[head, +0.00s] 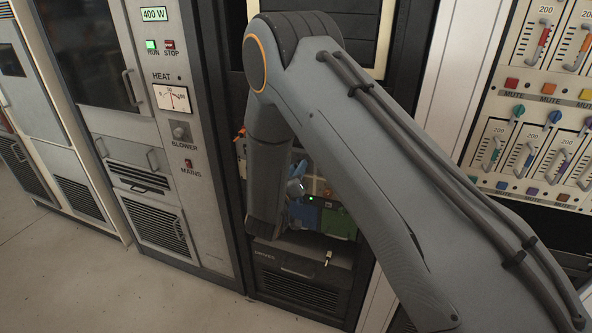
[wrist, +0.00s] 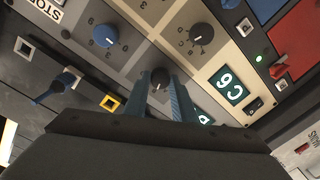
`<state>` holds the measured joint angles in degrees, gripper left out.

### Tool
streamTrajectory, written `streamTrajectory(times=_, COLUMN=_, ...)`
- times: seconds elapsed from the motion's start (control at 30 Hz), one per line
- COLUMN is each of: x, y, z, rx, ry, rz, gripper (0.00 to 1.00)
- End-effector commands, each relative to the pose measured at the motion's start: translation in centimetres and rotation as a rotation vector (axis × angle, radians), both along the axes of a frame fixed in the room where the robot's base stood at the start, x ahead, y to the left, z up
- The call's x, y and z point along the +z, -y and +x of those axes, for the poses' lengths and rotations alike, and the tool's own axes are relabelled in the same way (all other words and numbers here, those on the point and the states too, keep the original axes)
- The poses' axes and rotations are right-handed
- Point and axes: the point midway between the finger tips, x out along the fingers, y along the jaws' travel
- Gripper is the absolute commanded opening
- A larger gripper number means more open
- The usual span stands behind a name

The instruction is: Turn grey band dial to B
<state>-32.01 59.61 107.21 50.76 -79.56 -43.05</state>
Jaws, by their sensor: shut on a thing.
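In the wrist view, my gripper (wrist: 166,84) reaches up to a panel of dials, with its two fingers around a dark round dial (wrist: 160,76) on a grey part of the panel. I take this for the grey band dial. The fingers and gripper body hide most of it and the marks around it, so I cannot read its setting.
A blue dial (wrist: 105,35) with numbers is above left. A blue-handled lever (wrist: 57,85) and a yellow-framed socket (wrist: 110,102) are left of the fingers. A lit display (wrist: 235,87) and a red switch (wrist: 279,68) are to the right. Rack cabinets (head: 205,150) stand beside my arm.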

Motion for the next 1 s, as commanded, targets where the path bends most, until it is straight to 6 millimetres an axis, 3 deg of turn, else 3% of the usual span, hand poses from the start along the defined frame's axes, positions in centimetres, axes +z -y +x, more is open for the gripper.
streamTrajectory(times=0.03, x=0.2, y=-0.2, z=0.1, rx=0.003, ry=0.003, rz=0.001, gripper=0.26)
streamTrajectory(times=0.13, x=0.1, y=-0.1, z=0.1, rx=0.002, ry=0.003, rz=0.001, gripper=0.43)
streamTrajectory(times=0.47, x=0.0, y=-0.1, z=-0.1, rx=0.001, ry=0.001, rz=0.001, gripper=0.43)
streamTrajectory(times=1.0, x=0.2, y=-2.3, z=-6.8, rx=0.002, ry=0.002, rz=0.000, gripper=0.43)
